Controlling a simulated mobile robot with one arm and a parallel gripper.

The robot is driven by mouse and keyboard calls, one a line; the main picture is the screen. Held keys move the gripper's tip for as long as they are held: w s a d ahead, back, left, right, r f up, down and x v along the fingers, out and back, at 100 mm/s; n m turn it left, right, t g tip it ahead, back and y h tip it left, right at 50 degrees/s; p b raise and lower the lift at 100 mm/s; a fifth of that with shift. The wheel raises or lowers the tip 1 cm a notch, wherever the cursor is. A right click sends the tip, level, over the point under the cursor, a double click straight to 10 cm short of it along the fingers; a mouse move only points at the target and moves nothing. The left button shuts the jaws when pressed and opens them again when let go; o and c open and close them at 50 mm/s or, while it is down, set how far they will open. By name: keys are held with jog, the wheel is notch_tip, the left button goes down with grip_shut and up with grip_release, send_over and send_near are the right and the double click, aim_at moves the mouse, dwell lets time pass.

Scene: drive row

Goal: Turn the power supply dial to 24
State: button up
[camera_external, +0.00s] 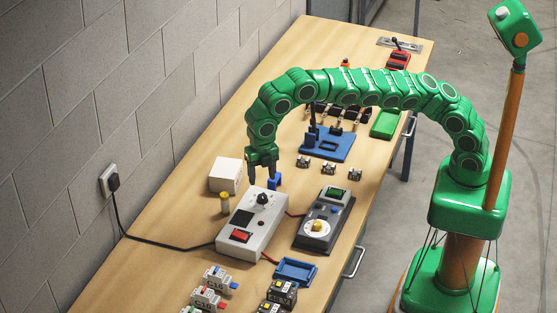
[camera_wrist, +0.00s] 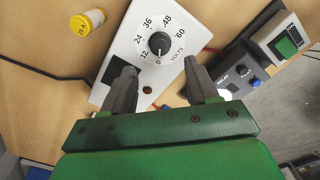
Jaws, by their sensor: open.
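The power supply is a white box (camera_external: 238,236) with a red switch and a black dial (camera_external: 262,198); a black cord runs from it to a wall socket. In the wrist view the dial (camera_wrist: 159,43) has a printed volts scale with 0, 12, 24, 36, 48 and 60. Its white mark appears to point down toward 0. My gripper (camera_external: 263,178) hangs above the far end of the supply, pointing down. In the wrist view my gripper (camera_wrist: 162,72) is open and empty, its fingers apart from the dial.
A white box (camera_external: 225,175) and a yellow-capped cylinder (camera_external: 225,203) stand left. A blue tray (camera_external: 295,271) and several breakers lie nearer. A blue fixture (camera_external: 328,144) stands behind.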

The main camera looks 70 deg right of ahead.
aim_at(262, 196)
jog(key=shift+f, duration=3.75)
jog(key=c, duration=1)
